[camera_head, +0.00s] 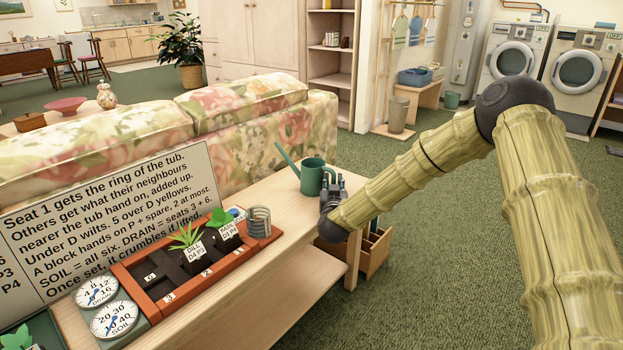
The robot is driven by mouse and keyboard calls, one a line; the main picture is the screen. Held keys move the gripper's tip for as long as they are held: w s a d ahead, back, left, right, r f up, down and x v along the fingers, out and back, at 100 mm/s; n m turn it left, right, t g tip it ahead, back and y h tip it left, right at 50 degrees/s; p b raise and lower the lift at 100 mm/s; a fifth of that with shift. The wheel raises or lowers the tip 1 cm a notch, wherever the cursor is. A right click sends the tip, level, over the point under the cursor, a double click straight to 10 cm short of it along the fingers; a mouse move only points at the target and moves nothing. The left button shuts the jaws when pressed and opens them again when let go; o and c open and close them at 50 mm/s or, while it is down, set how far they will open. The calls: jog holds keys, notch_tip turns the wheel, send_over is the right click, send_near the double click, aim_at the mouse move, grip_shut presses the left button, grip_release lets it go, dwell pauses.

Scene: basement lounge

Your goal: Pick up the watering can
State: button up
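A green watering can (311,177) stands upright on the far right part of the light wooden bench (285,205). Its long spout points up and to the left, and its handle side faces right. My gripper (334,181) is at the can's right side, close to the handle. Its two dark fingers look apart, so it appears open. The gripper hides part of the can's right side, and I cannot tell whether it touches the handle.
A terracotta planter tray (130,281) with seedlings, a coiled metal item (259,221), two dials (115,318) and a text board (110,215) occupy the bench's left and middle. A floral sofa (240,130) stands behind. A wooden crate (377,255) is below the gripper.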

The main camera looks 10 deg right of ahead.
jog(key=shift+c, duration=0.4)
grip_shut()
jog(key=shift+r, duration=0.15)
